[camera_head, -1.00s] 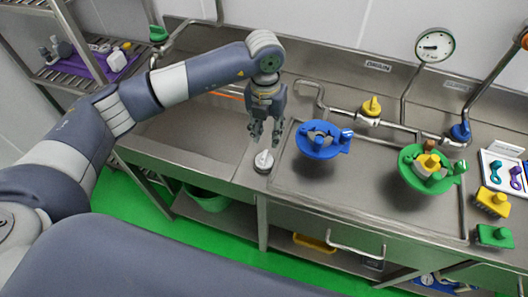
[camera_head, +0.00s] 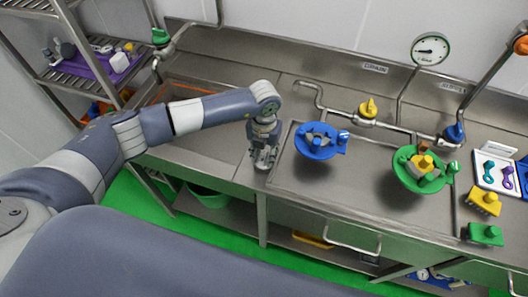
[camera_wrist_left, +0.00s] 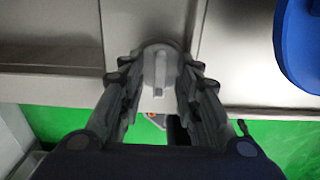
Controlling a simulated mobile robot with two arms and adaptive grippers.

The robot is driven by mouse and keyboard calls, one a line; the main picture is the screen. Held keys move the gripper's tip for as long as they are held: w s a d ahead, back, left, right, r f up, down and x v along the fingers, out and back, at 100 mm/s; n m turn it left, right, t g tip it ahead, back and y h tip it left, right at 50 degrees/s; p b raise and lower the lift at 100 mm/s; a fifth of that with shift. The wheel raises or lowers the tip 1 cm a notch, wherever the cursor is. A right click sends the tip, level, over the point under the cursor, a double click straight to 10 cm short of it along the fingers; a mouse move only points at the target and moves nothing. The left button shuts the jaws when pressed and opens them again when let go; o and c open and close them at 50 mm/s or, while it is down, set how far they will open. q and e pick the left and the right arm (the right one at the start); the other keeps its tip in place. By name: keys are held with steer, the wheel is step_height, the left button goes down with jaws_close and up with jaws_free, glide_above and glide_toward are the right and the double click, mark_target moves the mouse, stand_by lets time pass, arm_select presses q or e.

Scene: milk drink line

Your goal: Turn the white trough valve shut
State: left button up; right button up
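The white trough valve (camera_wrist_left: 159,62) shows in the left wrist view as a pale round knob with a raised bar handle. It sits at the front edge of the steel counter. My left gripper (camera_wrist_left: 157,75) is open, with one finger on each side of the handle and a gap visible beside it. In the head view my left gripper (camera_head: 264,162) points down over the valve and hides most of it. I cannot tell whether a finger touches the knob. My right gripper is not in view.
A blue bowl-like fixture (camera_head: 317,152) stands close to the right of my left gripper. A green one (camera_head: 405,181) is farther right. A yellow valve (camera_head: 368,108) sits on the pipe behind.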

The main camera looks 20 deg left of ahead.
arm_select(q)
jaws_close()
steer(key=shift+f+m+b, duration=0.2)
steer(key=shift+m+b, duration=0.6)
steer(key=shift+b, duration=0.4)
steer(key=m+b, duration=1.4)
steer(key=b, duration=0.3)
steer(key=shift+r+m+b, duration=0.2)
steer(key=shift+m+b, duration=1)
jaws_free()
